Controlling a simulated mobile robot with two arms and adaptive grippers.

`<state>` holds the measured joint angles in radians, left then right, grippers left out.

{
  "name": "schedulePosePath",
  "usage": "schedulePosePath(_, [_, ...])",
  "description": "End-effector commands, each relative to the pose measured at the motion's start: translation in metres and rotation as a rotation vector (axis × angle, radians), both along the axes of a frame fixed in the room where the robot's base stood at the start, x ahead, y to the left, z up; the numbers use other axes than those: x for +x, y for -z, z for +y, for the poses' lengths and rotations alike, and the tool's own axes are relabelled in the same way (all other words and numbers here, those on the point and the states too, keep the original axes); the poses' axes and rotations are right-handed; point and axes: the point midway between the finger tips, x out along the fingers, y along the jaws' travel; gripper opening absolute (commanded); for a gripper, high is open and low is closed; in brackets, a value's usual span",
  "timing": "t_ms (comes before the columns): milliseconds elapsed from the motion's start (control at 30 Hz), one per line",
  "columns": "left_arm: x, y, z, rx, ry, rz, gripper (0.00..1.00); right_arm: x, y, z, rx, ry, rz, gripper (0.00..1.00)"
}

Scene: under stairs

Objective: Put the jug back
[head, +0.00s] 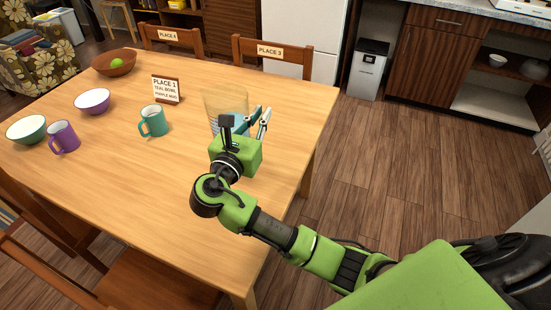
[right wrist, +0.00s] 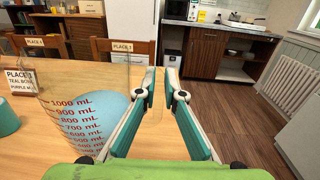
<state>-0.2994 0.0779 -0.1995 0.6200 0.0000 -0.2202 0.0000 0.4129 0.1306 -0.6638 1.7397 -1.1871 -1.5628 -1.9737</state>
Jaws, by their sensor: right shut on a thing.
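A clear measuring jug (head: 226,100) with red mL marks is at the right part of the table. In the right wrist view the jug (right wrist: 75,110) fills the left side, and light blue shows inside or through it. My right gripper (head: 259,117) is at the jug's right side. In the right wrist view its two fingers (right wrist: 160,85) are closed on the jug's clear handle side. Whether the jug's base touches the table is hard to tell, since my wrist hides its lower part. My left gripper is not in view.
On the wooden table (head: 170,200) are a teal mug (head: 153,121), purple mug (head: 63,137), purple bowl (head: 92,101), teal bowl (head: 26,130), brown bowl (head: 114,63) and a PLACE 1 card (head: 166,89). Chairs stand around it. The near tabletop is clear.

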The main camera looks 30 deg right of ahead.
Motion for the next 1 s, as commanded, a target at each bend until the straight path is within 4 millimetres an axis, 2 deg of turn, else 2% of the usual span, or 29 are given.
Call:
schedulePosePath(33, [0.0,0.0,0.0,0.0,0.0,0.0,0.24,0.0,-0.004,0.0,0.0,-0.001,-0.012,0.0])
schedulePosePath(167, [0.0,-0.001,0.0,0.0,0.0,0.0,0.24,0.0,0.0,-0.01,-0.002,0.001,-0.009,0.0])
schedulePosePath(600, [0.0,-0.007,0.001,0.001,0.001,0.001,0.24,0.001,0.041,-0.097,-0.007,0.002,-0.008,0.0])
schedulePosePath(800, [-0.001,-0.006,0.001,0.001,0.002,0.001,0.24,0.002,0.072,-0.121,-0.003,0.0,-0.008,0.0])
schedulePosePath(1000, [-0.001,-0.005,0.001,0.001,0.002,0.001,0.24,0.002,0.085,-0.132,-0.001,-0.001,-0.011,0.0])
